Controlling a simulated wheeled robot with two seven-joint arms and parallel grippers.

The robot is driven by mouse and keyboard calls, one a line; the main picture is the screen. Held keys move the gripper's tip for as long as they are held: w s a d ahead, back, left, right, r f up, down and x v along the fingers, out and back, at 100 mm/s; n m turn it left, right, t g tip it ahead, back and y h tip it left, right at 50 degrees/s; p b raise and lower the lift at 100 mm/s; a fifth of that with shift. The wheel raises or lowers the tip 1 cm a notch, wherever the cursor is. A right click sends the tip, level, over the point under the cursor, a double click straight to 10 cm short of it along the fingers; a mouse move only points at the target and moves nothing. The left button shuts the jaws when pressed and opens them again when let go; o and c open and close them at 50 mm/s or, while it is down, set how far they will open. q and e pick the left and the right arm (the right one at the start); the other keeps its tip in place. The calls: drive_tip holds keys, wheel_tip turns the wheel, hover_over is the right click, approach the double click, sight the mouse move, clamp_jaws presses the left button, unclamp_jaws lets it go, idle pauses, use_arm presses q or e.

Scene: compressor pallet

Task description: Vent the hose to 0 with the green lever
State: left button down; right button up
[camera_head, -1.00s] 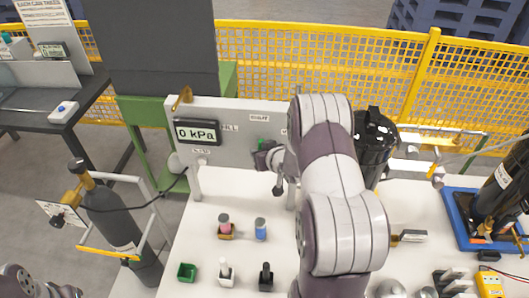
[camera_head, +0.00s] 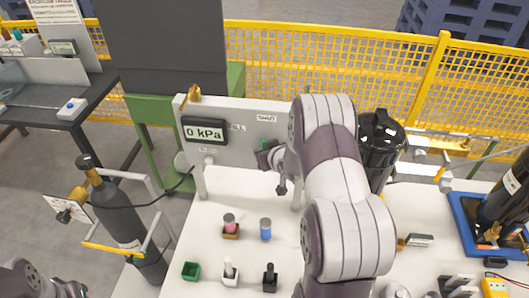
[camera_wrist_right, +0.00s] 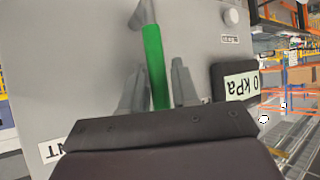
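The green lever (camera_wrist_right: 155,58) runs down from a grey metal end on the panel, in the right wrist view. My right gripper (camera_wrist_right: 157,75) has its two fingers apart, one on each side of the lever, with narrow gaps showing; its lower end is hidden behind the gripper body. In the head view my right gripper (camera_head: 272,158) is at the panel's front, partly hidden by my arm. The black display (camera_head: 204,131) on the grey panel (camera_head: 222,150) reads 0 kPa; it also shows upside down in the wrist view (camera_wrist_right: 238,84). My left gripper is out of frame.
A gas cylinder (camera_head: 118,212) with a hose stands left of the white table (camera_head: 215,205). On the table are a pink-topped piece (camera_head: 230,225), a blue cylinder (camera_head: 265,229) and a green box (camera_head: 190,271). A black tank (camera_head: 379,145) stands behind my right arm.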

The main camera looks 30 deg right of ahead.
drive_tip(key=b+v, duration=0.1)
drive_tip(key=v, duration=1.1)
drive_tip(key=shift+s+r, duration=0.2)
drive_tip(key=shift+s, duration=0.1)
